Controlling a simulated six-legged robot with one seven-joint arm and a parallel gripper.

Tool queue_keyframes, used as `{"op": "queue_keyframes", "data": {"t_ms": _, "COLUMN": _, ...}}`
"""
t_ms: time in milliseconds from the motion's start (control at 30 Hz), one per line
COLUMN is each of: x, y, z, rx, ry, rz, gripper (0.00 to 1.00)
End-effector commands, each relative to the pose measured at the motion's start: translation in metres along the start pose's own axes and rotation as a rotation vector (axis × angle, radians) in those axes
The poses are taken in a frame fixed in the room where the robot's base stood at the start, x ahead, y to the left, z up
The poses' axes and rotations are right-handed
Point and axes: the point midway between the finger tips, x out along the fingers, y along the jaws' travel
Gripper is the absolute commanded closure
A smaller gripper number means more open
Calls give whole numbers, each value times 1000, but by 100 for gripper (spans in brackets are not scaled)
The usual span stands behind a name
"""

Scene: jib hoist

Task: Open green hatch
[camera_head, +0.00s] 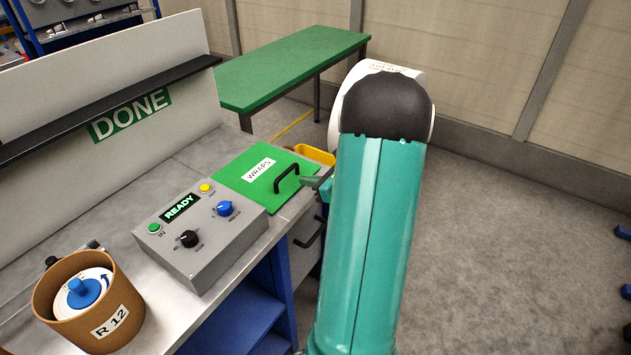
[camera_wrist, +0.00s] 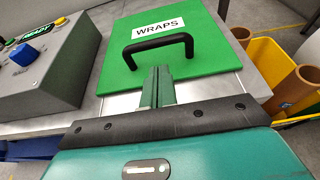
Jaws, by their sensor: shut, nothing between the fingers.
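The green hatch (camera_head: 238,181) lies flat and closed in the bench top, with a white WRAPS label and a black bar handle (camera_head: 287,176). In the wrist view the hatch (camera_wrist: 205,60) fills the upper middle, and its handle (camera_wrist: 158,46) arches just beyond my fingertips. My gripper (camera_wrist: 158,72) is shut and empty, with its fingers pointing at the handle. I cannot tell whether the fingertips touch the handle. In the head view my gripper (camera_head: 314,182) shows beside the handle, partly hidden by my arm.
A grey control box (camera_head: 200,236) with knobs and a READY display stands left of the hatch. A brown round container (camera_head: 50,306) marked R 12 is at the front left. A yellow bin (camera_wrist: 278,62) holding brown tubes is right of the bench. A green table (camera_head: 285,68) stands behind.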

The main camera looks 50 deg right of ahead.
Motion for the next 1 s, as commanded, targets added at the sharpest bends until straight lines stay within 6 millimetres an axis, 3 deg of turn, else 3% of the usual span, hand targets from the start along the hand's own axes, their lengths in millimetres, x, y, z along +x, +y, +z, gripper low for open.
{"op": "queue_keyframes", "data": {"t_ms": 100, "x": 22, "y": 2, "z": 0, "rx": -1, "ry": 0, "rz": 4, "gripper": 100}}
{"op": "queue_keyframes", "data": {"t_ms": 300, "x": 43, "y": 2, "z": 1, "rx": -2, "ry": 0, "rz": 3, "gripper": 100}}
{"op": "queue_keyframes", "data": {"t_ms": 767, "x": 47, "y": 3, "z": 3, "rx": -3, "ry": 4, "rz": 3, "gripper": 100}}
{"op": "queue_keyframes", "data": {"t_ms": 1000, "x": 46, "y": 4, "z": 18, "rx": -6, "ry": 57, "rz": 10, "gripper": 100}}
